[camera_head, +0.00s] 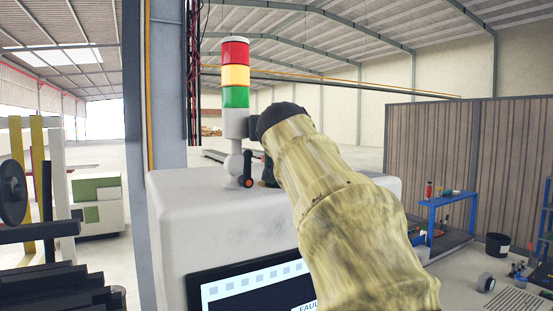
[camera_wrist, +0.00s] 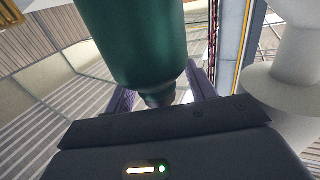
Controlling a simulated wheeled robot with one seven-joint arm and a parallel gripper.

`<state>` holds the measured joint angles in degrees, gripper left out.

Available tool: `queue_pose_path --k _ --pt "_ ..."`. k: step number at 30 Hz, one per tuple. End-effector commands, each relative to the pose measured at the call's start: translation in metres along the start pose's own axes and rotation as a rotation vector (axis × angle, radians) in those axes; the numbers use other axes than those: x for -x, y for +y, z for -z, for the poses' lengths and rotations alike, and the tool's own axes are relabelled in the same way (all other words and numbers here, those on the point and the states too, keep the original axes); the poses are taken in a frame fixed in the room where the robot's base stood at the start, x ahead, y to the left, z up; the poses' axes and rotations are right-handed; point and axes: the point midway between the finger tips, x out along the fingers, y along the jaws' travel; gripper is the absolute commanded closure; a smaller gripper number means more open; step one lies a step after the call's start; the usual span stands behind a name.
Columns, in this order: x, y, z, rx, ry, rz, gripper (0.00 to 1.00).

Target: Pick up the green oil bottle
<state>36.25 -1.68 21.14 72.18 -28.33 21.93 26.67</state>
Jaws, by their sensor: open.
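The green oil bottle (camera_wrist: 135,40) fills the top middle of the wrist view, very close. That view is upside down, so the bottle's dark neck and cap (camera_wrist: 160,96) point towards my gripper's palm. My gripper (camera_wrist: 160,85) is open, with one purplish finger on each side of the neck. I see no clear contact, and the fingertips are partly hidden behind the bottle. In the head view, my arm covers most of this spot. A small dark green patch (camera_head: 268,172) beside the arm may be the bottle; I cannot tell.
A signal tower (camera_head: 235,75) in red, yellow and green stands on the white machine cabinet (camera_head: 190,215), close to my gripper. Its pale base shows in the wrist view (camera_wrist: 285,90). A blue shelf (camera_head: 450,215) and black bucket (camera_head: 497,245) stand at the right.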

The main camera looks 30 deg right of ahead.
Motion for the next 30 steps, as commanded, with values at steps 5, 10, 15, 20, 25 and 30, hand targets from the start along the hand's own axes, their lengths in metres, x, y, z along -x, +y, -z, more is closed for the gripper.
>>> queue_pose_path --k 5,10,15,20,25,30 --pt "0.0 0.0002 0.0001 0.0 0.0 -0.001 0.48" --pt "0.0005 -0.0025 0.0001 0.0 0.0 0.004 0.82" --pt "0.0008 -0.0041 0.0 0.0 0.0 0.007 1.0" --pt "0.0015 -0.0043 0.0018 -0.001 0.004 0.008 1.0" --pt "0.0013 -0.0034 0.0026 -0.001 0.004 0.006 1.0" --pt "0.0012 -0.0028 0.0092 -0.001 0.004 0.005 1.0"
